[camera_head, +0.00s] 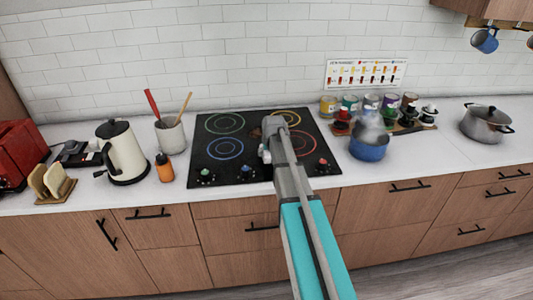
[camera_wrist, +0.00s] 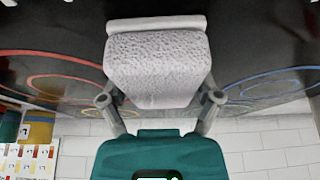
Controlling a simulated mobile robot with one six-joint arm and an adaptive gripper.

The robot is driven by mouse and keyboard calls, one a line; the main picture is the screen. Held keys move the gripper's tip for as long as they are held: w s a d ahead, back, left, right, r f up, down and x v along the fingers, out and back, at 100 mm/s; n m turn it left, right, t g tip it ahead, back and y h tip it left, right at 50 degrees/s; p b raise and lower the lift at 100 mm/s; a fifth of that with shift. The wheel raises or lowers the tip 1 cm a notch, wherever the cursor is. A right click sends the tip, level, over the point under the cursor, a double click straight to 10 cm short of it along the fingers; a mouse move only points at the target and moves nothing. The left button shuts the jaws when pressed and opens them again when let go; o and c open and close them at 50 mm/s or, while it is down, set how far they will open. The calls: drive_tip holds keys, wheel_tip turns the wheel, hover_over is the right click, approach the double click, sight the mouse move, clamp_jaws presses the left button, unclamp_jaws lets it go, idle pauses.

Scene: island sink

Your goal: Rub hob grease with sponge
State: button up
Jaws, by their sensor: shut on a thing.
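The black hob (camera_head: 212,155) is set in the white counter, with coloured rings marking its burners and knobs along its front. My gripper (camera_head: 273,130) is over the hob, right of its middle. In the wrist view my gripper (camera_wrist: 160,98) is shut on a pale grey, rough sponge (camera_wrist: 155,70), with one finger at each side. The hob surface (camera_wrist: 265,30) shows dark around and behind the sponge. I cannot tell whether the sponge touches it. My arm hides part of the hob in the head view, and no grease can be clearly made out.
Left of the hob stand an orange bottle (camera_head: 164,167), a utensil crock (camera_head: 170,136), a white kettle (camera_head: 122,155) and a toast rack (camera_head: 52,183). On the right are a blue pot (camera_head: 369,149), several spice jars and a steel pot (camera_head: 485,126). A tiled wall is behind.

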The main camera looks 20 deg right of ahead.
sight(249, 156)
drive_tip(key=shift+s+d, duration=0.15)
drive_tip(key=shift+d, duration=0.55)
drive_tip(key=shift+s+d, duration=0.15)
drive_tip(key=shift+d, duration=0.5)
drive_tip(key=shift+a+f, duration=0.1)
drive_tip(key=shift+a, duration=0.05)
drive_tip(key=shift+w+a, duration=0.25)
drive_tip(key=shift+a, duration=0.55)
drive_tip(key=shift+w+a, duration=0.2)
drive_tip(key=shift+a, duration=0.6)
drive_tip(key=shift+w+a, duration=0.2)
drive_tip(key=shift+a, duration=0.7)
drive_tip(key=shift+w+a, duration=0.2)
drive_tip(key=shift+a, duration=0.65)
drive_tip(key=shift+a, duration=0.1)
drive_tip(key=shift+w+a, duration=0.3)
drive_tip(key=shift+a, duration=0.5)
drive_tip(key=shift+w+a, duration=0.25)
drive_tip(key=shift+a, duration=0.55)
